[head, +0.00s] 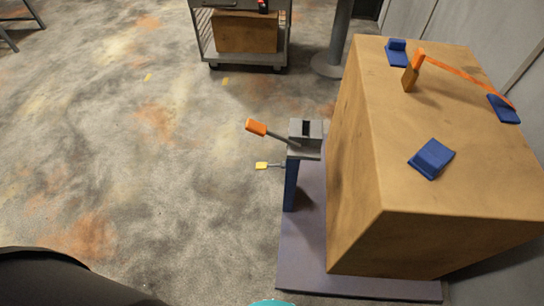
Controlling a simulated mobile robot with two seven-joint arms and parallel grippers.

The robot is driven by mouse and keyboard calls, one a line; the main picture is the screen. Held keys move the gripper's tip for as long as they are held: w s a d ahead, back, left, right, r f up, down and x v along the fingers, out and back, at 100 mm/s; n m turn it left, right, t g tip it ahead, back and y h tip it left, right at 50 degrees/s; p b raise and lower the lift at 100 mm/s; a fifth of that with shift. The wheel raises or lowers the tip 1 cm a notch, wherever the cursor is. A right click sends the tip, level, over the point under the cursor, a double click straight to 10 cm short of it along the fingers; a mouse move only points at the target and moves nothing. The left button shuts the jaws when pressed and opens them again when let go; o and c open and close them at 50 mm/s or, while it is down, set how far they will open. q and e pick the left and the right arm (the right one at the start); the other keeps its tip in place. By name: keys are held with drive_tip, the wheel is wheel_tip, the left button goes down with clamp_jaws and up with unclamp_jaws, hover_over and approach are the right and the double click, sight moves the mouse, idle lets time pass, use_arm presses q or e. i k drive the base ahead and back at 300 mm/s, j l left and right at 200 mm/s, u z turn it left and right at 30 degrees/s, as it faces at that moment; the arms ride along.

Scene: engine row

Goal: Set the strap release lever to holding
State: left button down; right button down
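A grey block (305,134) tops a blue post (290,187) beside the large brown box. A lever with an orange grip (257,127) sticks out of the block to the left, its grip end tilted slightly up. Below it, a smaller lever with a yellow tip (262,166) points left from the post. Which one is the strap release lever I cannot tell from labels. An orange strap (466,80) runs over the top of the box from an orange upright piece (413,70) to a blue corner piece (503,108). Neither gripper is in view.
The brown box (355,240) stands on a dark purple base (350,286), close to the wall. More blue pieces (432,158) lie on its top. A grey cart (245,58) with a box and a grey column (338,35) stand behind. Floor to the left is clear.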

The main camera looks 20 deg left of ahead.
sight(263, 165)
drive_tip(key=j+z, duration=0.8)
drive_tip(key=j, duration=0.25)
drive_tip(key=k+j+z, duration=0.1)
drive_tip(key=j+z, duration=0.3)
drive_tip(key=k+j+z, duration=0.2)
drive_tip(key=j+z, duration=0.2)
drive_tip(key=j, duration=0.2)
drive_tip(key=i+j+z, duration=0.1)
drive_tip(key=j+z, duration=0.3)
drive_tip(key=j, duration=0.15)
drive_tip(key=j+z, duration=0.4)
drive_tip(key=j, duration=0.15)
drive_tip(key=j+z, duration=0.4)
drive_tip(key=j, duration=0.15)
drive_tip(key=k+j+z, duration=0.2)
drive_tip(key=j+z, duration=0.2)
drive_tip(key=k+j+z, duration=0.1)
drive_tip(key=j+z, duration=0.2)
drive_tip(key=j, duration=0.2)
drive_tip(key=k+j+z, duration=0.1)
drive_tip(key=j+z, duration=0.25)
drive_tip(key=j, duration=0.15)
